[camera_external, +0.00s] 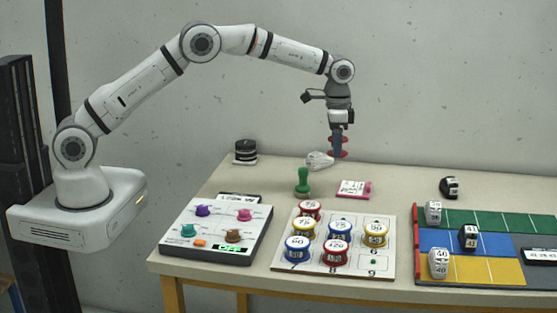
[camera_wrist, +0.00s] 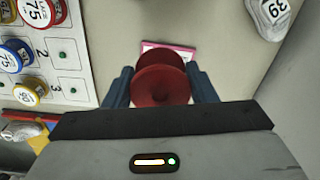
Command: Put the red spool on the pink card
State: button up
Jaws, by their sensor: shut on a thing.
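The red spool (camera_external: 345,153) is held in my gripper (camera_external: 338,149), above the back part of the table. In the wrist view the spool (camera_wrist: 160,84) sits between the two blue-grey fingers (camera_wrist: 160,92), which are shut on it. The pink card (camera_external: 350,188) lies on the table, lower than the spool and a little to its right in the external view. It has a pale printed face and pink edges. In the wrist view the card (camera_wrist: 181,49) shows just beyond the spool, which hides most of it.
A numbered board (camera_external: 285,262) with several colored spools is in front. A control panel (camera_external: 180,246) is at left, a colored grid board (camera_external: 470,283) at right.

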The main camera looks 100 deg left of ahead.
aim_at(342, 192)
jog(key=shift+w+d+f, duration=0.15)
jog(key=shift+w+d, duration=0.55)
jog(key=shift+w, duration=0.35)
jog(key=shift+w+f+p, duration=0.1)
jog(key=shift+f+p, duration=0.7)
jog(key=shift+f, duration=4.3)
jog(key=o, duration=1)
jog(key=shift+c, duration=0.2)
